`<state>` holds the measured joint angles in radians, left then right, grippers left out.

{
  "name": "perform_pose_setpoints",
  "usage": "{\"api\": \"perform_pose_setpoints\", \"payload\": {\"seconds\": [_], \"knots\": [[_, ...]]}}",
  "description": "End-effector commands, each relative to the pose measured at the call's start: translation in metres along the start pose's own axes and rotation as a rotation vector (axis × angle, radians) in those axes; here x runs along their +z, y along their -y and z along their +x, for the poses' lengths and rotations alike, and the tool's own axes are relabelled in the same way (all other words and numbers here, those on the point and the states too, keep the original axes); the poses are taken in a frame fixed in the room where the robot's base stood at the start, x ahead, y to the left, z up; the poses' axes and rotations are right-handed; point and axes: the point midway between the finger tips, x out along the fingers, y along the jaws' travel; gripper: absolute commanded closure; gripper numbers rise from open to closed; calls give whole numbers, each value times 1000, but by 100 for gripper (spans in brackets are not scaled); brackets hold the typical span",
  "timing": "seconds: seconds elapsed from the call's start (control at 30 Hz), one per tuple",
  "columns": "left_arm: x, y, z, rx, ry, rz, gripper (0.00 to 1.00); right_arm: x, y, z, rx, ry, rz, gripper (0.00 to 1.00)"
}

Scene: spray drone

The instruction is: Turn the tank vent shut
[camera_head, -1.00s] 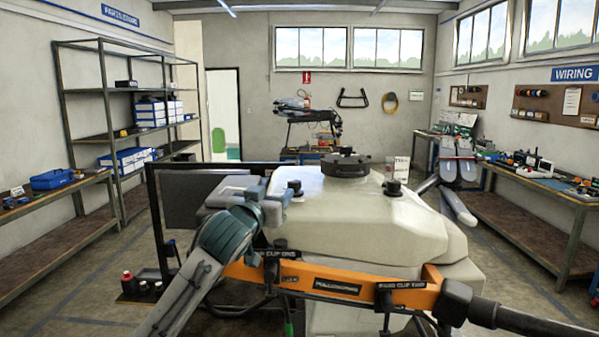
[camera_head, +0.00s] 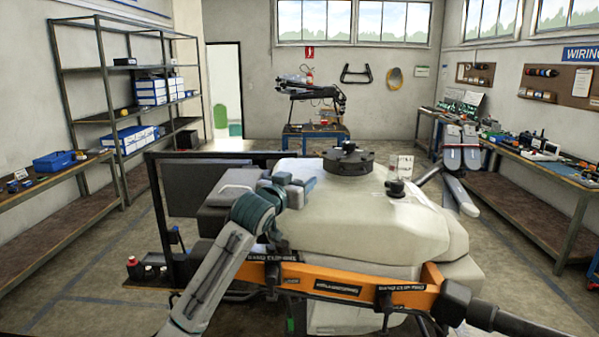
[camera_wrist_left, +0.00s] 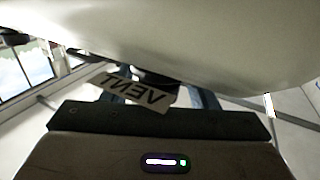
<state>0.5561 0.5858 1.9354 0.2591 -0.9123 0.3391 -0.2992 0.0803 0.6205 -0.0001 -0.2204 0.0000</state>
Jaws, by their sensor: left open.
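The white tank (camera_head: 365,225) of the drone fills the middle of the head view, with a large black cap (camera_head: 348,161) on top. My left gripper (camera_head: 297,187) is at the left part of the tank top. In the left wrist view, a tag reading VENT (camera_wrist_left: 137,92) and the dark vent knob (camera_wrist_left: 157,78) behind it lie between its two blue-grey open fingers. Whether the fingers touch the knob I cannot tell. In the head view the gripper hides the vent. My right gripper is not in view.
A small black fitting (camera_head: 395,187) stands on the tank right of the cap. An orange frame bar (camera_head: 335,284) crosses in front of the tank. Grey folded parts (camera_head: 461,160) stand at the right. Shelves (camera_head: 125,115) and benches (camera_head: 530,205) line the walls.

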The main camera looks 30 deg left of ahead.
Motion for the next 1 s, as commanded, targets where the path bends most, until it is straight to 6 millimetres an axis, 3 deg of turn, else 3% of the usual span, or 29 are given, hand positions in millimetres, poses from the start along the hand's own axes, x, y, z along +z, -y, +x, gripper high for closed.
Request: {"api": "perform_pose_setpoints", "payload": {"seconds": [0.4, 0.63, 1.0], "knots": [[1, 0, 10, 0, -1, 0, 47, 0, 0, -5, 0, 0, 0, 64], [0, 0, 10, 0, -1, 0, 90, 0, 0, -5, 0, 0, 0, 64], [1, 0, 10, -93, -1, -1, 91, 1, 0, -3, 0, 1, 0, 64]]}}
